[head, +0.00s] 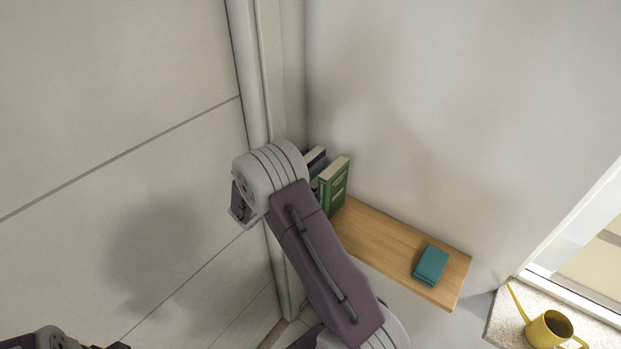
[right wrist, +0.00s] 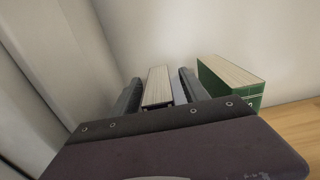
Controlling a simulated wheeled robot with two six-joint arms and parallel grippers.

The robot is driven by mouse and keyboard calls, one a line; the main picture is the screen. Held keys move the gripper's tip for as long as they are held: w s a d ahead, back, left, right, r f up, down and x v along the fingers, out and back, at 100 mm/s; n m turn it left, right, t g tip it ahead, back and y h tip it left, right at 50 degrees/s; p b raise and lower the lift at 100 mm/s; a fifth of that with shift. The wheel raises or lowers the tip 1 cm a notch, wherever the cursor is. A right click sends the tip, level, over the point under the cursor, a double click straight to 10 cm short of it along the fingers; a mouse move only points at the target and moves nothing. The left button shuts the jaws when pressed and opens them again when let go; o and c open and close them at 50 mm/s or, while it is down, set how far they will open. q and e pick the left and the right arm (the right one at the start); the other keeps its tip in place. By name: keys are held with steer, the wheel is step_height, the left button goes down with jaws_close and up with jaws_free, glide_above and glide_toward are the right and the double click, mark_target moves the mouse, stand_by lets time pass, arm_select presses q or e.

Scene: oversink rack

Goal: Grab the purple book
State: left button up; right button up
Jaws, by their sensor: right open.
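A dark book with pale page edges, its cover looking dark purple, stands upright at the left end of the wooden shelf (head: 390,240). In the head view this purple book (head: 316,158) is partly hidden by my right arm and a green book (head: 334,185). In the right wrist view the purple book (right wrist: 158,88) sits between the two fingers of my right gripper (right wrist: 160,77), which is open. A gap shows at the right finger; contact at the left is unclear. Part of my left arm shows at the bottom left edge; its jaws cannot be made out.
The green book (right wrist: 230,80) stands just right of the right finger. A teal book (head: 430,264) lies flat near the shelf's right end; the shelf between is bare. Walls are close behind and left. A yellow watering can (head: 549,329) stands on a counter at lower right.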

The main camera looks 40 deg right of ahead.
jaws_close()
steer(key=shift+a+r, duration=0.1)
stand_by(1.2)
